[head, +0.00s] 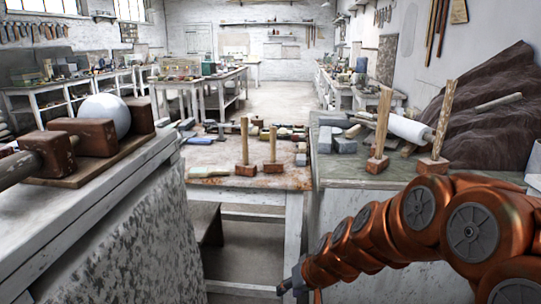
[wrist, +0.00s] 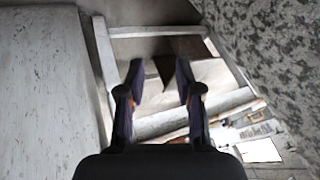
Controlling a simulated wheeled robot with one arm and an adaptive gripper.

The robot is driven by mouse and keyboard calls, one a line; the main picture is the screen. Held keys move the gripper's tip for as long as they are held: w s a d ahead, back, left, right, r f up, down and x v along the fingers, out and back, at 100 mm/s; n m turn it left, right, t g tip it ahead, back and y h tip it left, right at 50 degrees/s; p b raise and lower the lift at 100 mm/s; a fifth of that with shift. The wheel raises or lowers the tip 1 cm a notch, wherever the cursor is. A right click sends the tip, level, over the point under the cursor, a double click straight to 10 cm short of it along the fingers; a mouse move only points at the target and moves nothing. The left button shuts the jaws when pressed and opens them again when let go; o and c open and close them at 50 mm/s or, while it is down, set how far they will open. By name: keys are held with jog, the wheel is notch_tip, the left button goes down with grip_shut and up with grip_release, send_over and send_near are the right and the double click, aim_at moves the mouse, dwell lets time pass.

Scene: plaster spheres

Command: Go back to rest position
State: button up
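My gripper (wrist: 159,72) shows in the wrist view with its two dark fingers apart and nothing between them. It points down over the low wooden frame and floor between the benches. In the head view my copper-coloured arm reaches in from the right, and the gripper (head: 290,283) is a small dark shape at its end, low in the middle. A white plaster sphere (head: 106,114) sits on the left bench, among brown wooden blocks on a board. The gripper is well apart from it.
The left bench (head: 60,255) and the right bench (head: 345,175) flank a low table (head: 260,182) with upright mallets (head: 272,150) and tools. More mallets (head: 432,160) stand on the right bench by a white roll (head: 410,130). An open aisle (head: 285,100) lies beyond.

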jog(key=s+d+r+g+h+p, duration=0.1)
jog(key=s+d+r+g+p, duration=0.1)
jog(key=s+r, duration=0.4)
jog(key=s+d+r+m+g+h+p, duration=0.1)
jog(key=s+d+r+p, duration=0.4)
jog(key=s, duration=1)
jog(key=s+d+r+g+h+p, duration=0.2)
jog(key=s+d+r, duration=0.4)
jog(key=s, duration=0.4)
jog(key=shift+s+r+m+g+h+p, duration=0.25)
jog(key=shift+r+g+p, duration=0.25)
jog(key=shift+r+p, duration=0.45)
jog(key=shift+d+f, duration=0.15)
